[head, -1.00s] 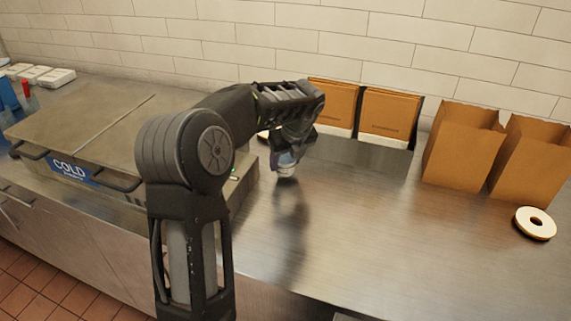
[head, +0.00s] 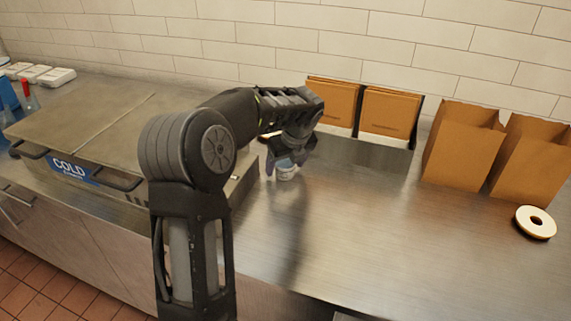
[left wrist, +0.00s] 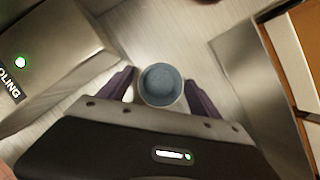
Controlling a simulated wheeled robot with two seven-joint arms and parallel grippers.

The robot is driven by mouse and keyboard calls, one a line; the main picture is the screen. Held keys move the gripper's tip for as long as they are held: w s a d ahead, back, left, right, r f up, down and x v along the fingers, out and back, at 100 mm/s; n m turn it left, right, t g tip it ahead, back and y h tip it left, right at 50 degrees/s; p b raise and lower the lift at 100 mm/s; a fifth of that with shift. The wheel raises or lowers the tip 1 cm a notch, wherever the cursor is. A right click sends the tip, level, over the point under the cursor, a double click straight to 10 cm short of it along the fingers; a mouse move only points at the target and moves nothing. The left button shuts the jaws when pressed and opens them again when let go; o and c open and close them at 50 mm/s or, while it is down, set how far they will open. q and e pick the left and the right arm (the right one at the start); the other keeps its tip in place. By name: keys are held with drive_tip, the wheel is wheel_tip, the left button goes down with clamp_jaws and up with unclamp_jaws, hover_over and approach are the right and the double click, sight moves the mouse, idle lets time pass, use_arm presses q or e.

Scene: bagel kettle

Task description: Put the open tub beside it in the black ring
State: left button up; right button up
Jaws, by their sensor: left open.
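A small round tub (head: 287,173) with a pale side stands on the steel counter, under my left gripper (head: 284,164). In the left wrist view the tub (left wrist: 161,86) shows from above, with an open top and a blue-grey inside. It sits between the two purple fingers of my left gripper (left wrist: 160,90), which are open on either side of it. I cannot tell whether either finger touches it. I see no black ring in either view; my left arm hides part of the counter. My right gripper is out of view.
A steel cold unit (head: 100,125) stands left of the tub. Brown bags in a rack (head: 385,141) stand behind to the right, with open paper bags (head: 463,146) farther right. The middle counter is clear.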

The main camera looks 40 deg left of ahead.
use_arm(q)
drive_tip(key=shift+r, duration=0.1)
drive_tip(key=v, duration=1.2)
drive_tip(key=shift+o, duration=0.5)
drive_tip(key=shift+r, duration=0.1)
